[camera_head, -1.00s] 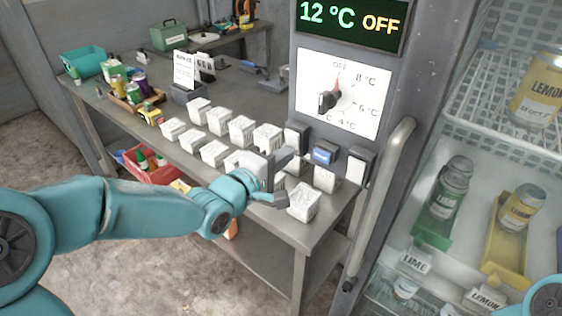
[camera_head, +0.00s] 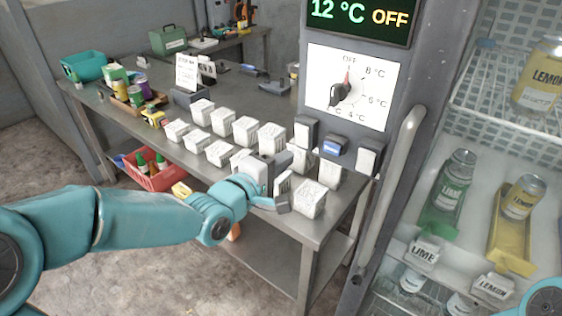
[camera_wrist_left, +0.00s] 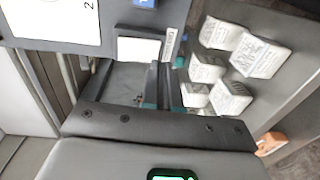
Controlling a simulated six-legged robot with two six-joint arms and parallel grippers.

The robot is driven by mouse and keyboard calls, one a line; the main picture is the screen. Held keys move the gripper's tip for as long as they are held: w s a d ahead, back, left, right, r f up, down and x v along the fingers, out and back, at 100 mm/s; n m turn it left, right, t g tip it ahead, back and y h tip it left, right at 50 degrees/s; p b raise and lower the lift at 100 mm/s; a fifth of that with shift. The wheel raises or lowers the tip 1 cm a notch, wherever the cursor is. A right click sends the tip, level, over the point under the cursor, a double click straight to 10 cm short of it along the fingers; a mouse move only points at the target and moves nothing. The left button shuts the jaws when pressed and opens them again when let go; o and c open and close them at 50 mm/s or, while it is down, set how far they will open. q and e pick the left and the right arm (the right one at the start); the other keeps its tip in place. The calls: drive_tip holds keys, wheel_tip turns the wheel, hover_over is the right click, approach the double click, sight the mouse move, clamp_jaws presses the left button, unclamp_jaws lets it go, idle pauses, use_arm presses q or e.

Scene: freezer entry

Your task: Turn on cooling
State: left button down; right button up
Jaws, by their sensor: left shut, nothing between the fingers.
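The cooling control panel (camera_head: 318,88) is a white plate on a grey post. Its dark knob (camera_head: 340,92) has a red mark toward OFF at the top. The display (camera_head: 360,14) above reads 12 °C OFF. Below are a blue switch (camera_head: 335,147) and two white rocker switches, one at left (camera_head: 305,132) and one at right (camera_head: 368,158). My left gripper (camera_head: 284,186) is shut and empty over the table's right end, below and left of the panel. In the wrist view, its fingers (camera_wrist_left: 160,88) point toward a white rocker switch (camera_wrist_left: 138,49). My right gripper is out of view.
Several white cartons (camera_head: 245,130) stand on the metal table (camera_head: 120,132) around my left gripper. A vertical door handle (camera_head: 392,185) is right of the switches.

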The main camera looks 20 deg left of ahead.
use_arm(q)
drive_tip(key=f+b+v, duration=0.2)
drive_tip(key=b+v, duration=0.1)
drive_tip(key=v, duration=0.7)
drive_tip(key=s+d+f+n+g, duration=0.15)
drive_tip(key=f+g, duration=0.25)
drive_tip(key=f, duration=0.9)
drive_tip(key=d+f+m+g, duration=0.1)
drive_tip(key=d+f+g, duration=0.15)
drive_tip(key=f, duration=1.15)
drive_tip(key=s+d+f+m+g+y, duration=0.1)
drive_tip(key=s+d+f+m+g, duration=0.1)
drive_tip(key=s+f+m+g, duration=0.7)
drive_tip(key=s+f+m, duration=0.3)
drive_tip(key=s+f, duration=0.5)
drive_tip(key=shift+s+f+y, duration=0.15)
drive_tip(key=shift+f+y, duration=0.05)
drive_tip(key=shift+y, duration=0.2)
